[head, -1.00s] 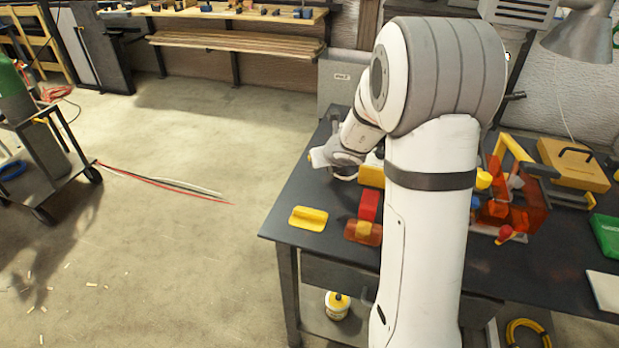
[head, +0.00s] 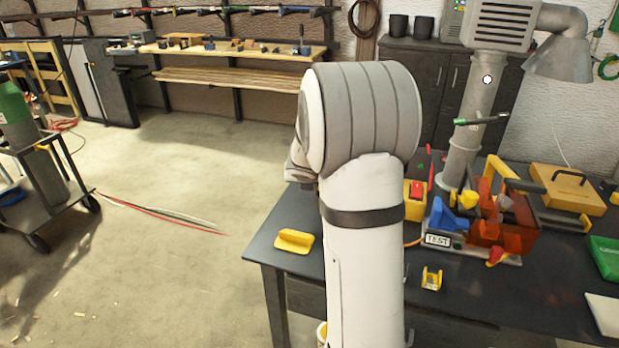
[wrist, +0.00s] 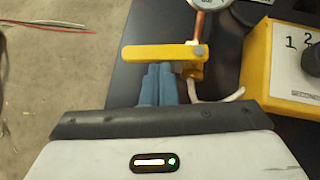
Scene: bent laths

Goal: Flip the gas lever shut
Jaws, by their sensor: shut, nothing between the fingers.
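The yellow gas lever (wrist: 160,52) shows in the wrist view. It lies crosswise, running left from its pivot on a brass-coloured valve fitting (wrist: 192,70). My gripper (wrist: 158,68) is shut and empty, its blue-grey fingertips at the near edge of the lever, about midway along it. I cannot tell whether they touch it. A copper pipe (wrist: 199,24) and part of a round gauge (wrist: 207,2) are beyond the pivot. In the head view my own arm hides the gripper and the lever.
A yellow box with a numbered dial (wrist: 283,62) stands right of the valve. In the head view the dark table (head: 480,300) carries a TEST-labelled device (head: 437,240), a yellow-handled block (head: 294,241) and a yellow case (head: 567,188). Floor left of the table is open.

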